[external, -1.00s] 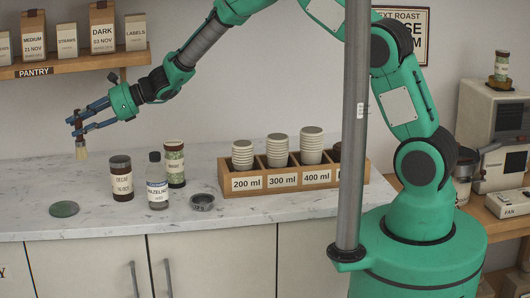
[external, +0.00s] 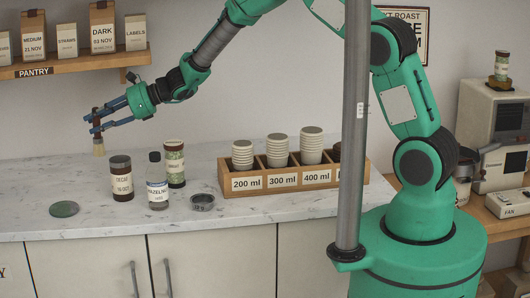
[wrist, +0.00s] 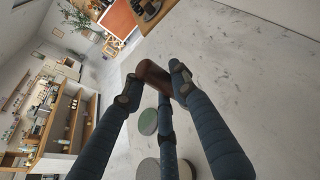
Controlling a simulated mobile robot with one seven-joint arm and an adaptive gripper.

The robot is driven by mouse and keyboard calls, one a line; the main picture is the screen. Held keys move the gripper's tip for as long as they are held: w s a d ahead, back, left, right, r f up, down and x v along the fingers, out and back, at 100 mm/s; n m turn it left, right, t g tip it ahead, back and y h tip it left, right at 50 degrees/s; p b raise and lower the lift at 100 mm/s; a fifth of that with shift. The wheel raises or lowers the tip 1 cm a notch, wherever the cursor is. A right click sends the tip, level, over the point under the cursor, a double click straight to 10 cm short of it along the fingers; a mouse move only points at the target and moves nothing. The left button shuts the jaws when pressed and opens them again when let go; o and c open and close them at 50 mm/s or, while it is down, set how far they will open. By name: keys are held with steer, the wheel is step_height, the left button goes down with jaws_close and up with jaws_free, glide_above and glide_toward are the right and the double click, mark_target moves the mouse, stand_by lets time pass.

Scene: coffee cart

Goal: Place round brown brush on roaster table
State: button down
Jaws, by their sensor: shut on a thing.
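The round brown brush (external: 98,147) has a brown handle and pale bristles pointing down. My gripper (external: 97,122) is shut on its handle and holds it above the left part of the marble counter. In the wrist view the brown handle (wrist: 152,76) sits between the fingertips of my gripper (wrist: 157,88); the bristles are hidden there. The roaster table (external: 510,207) appears to be the wooden table at the right, partly behind my base, with a pale machine (external: 485,125) on it.
On the counter (external: 25,205) stand a decaf jar (external: 121,180), a hazelnut bottle (external: 157,184), a green-filled jar (external: 175,163), a small dark tin (external: 202,202) and a green disc (external: 64,209). A wooden cup rack (external: 292,179) stands to their right. A pantry shelf (external: 80,64) hangs above.

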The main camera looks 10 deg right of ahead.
steer(key=w+d+f+m+t+p, duration=0.1)
steer(key=w+d, duration=0.4)
steer(key=d, duration=0.5)
steer(key=w+d+f+m+t, duration=0.1)
steer(key=w+d, duration=0.4)
steer(key=d, duration=0.4)
steer(key=w+d+f+m+t+p, duration=0.1)
steer(key=w+d, duration=0.4)
steer(key=d, duration=0.5)
steer(key=w+d+f+m+t+h+p, duration=0.1)
steer(key=w+d+m+t, duration=0.1)
steer(key=d, duration=1.4)
steer(key=w+d+f+m+t+h, duration=0.1)
steer(key=d+f+t+h, duration=0.1)
steer(key=d, duration=1.4)
steer(key=s+d+m+t+h+p, duration=0.15)
steer(key=s+d, duration=0.25)
steer(key=d, duration=0.6)
steer(key=s+d+m+t+h, duration=0.15)
steer(key=s+d, duration=0.25)
steer(key=d, duration=0.6)
steer(key=s+d+m+t+h+p, duration=0.15)
steer(key=s+d, duration=0.25)
steer(key=d, duration=0.6)
steer(key=s+f+m+t+h+b, duration=0.1)
steer(key=s+f+m+h, duration=0.2)
steer(key=s+f, duration=0.8)
step_height(320, 180, down, 4)
steer(key=shift+f+m, duration=0.1)
steer(key=shift+m, duration=0.55)
